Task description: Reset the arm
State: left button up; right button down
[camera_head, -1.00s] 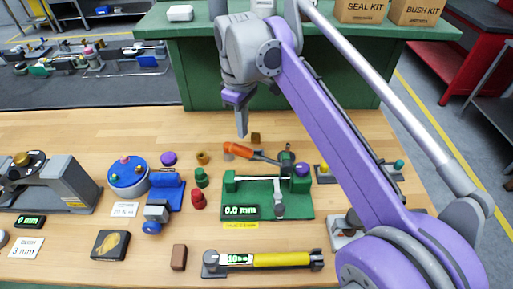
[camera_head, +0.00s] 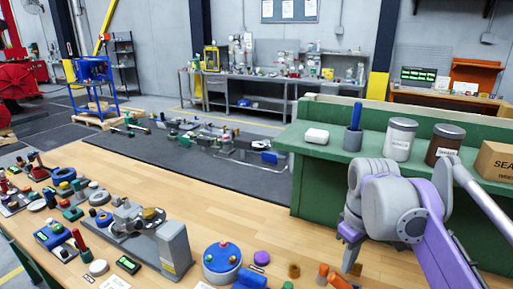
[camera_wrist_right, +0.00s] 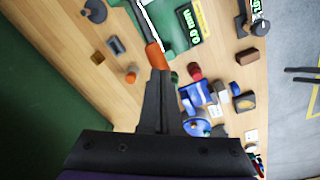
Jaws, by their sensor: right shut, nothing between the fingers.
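My right arm, purple and grey, comes in from the right in the head view. Its gripper (camera_head: 352,252) points down over the far right part of the wooden workbench (camera_head: 225,215). In the right wrist view its dark fingers (camera_wrist_right: 160,80) are together with nothing between them. The orange handle (camera_wrist_right: 155,55) of a tool shows just beyond the fingertips in that view; I cannot tell how far below it lies. The green fixture with the display (camera_wrist_right: 182,22) is beyond it. My left gripper is in neither view.
A green counter (camera_head: 300,190) stands behind my right arm, with a white canister (camera_head: 399,140), a brown canister (camera_head: 444,145) and a cardboard box (camera_head: 496,165). A grey vise-like device (camera_head: 140,225) and a blue round device (camera_head: 220,262) sit on the bench. The bench's back middle is bare.

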jog(key=s+a+f+m+t, duration=0.1)
jog(key=s+a+f, duration=0.1)
jog(key=s+f, duration=0.2)
jog(key=s+a+f+m+t, duration=0.2)
jog(key=s+f, duration=0.3)
jog(key=f, duration=0.5)
jog(key=s+a+f+m+t, duration=0.2)
jog(key=s+f, duration=0.3)
jog(key=f, duration=0.2)
jog(key=shift+s, duration=0.15)
